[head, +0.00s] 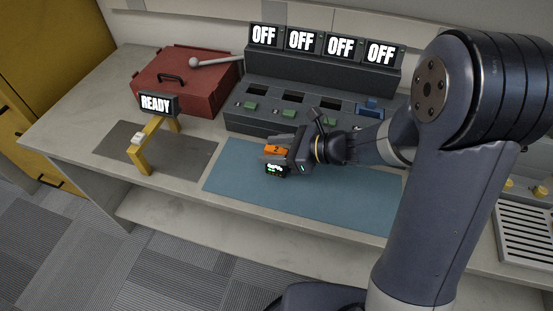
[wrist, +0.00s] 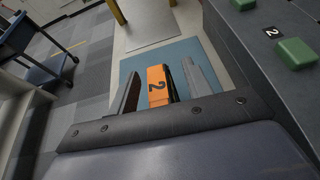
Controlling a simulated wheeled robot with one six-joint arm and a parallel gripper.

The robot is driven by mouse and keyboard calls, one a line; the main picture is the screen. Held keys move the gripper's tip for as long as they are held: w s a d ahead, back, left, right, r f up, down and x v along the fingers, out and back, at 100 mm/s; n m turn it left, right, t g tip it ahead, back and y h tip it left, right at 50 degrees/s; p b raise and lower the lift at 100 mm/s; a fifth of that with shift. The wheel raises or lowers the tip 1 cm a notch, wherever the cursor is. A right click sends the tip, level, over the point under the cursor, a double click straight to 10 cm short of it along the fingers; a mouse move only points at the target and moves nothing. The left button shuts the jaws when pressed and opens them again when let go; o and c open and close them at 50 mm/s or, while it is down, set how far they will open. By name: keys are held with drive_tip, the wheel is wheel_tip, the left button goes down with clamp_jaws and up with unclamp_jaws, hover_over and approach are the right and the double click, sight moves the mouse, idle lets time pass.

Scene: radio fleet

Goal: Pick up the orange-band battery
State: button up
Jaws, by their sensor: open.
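The orange-band battery (head: 276,149) is at the left end of the blue mat (head: 340,190). My gripper (head: 277,150) is open, with one finger on each side of the orange part. In the wrist view a narrow gap shows between the battery and each finger (wrist: 160,88). I cannot tell whether the battery touches the mat.
A dark console (head: 290,118) with several bays, green and blue blocks and "OFF" signs stands behind the mat. A yellow frame (head: 150,147) with a "READY" sign stands on a grey mat (head: 195,160) to the left. A red case (head: 185,85) is behind. The blue mat's front is clear.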

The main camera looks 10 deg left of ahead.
drive_tip(key=shift+w+a+f, duration=0.1)
drive_tip(key=shift+a+f, duration=0.2)
drive_tip(key=shift+a, duration=0.35)
drive_tip(key=shift+c, duration=0.4)
clamp_jaws()
